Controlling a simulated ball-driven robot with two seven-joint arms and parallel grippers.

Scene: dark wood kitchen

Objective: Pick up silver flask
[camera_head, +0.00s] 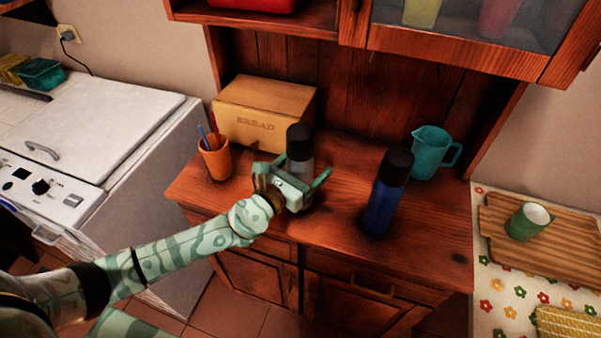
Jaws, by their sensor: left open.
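The silver flask (302,170) with a black cap stands upright on the wooden counter, in the middle of the view. My left gripper (300,180) is in front of it, with its open fingers at either side of the flask's body. The gripper hides the flask's lower part, and I cannot tell whether the fingers touch it. My right gripper is not in view.
A blue flask (382,205) stands to the right, with a teal jug (430,153) behind it. A bread box (262,115) and an orange cup (215,160) are to the left. The cupboard (460,45) hangs above.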

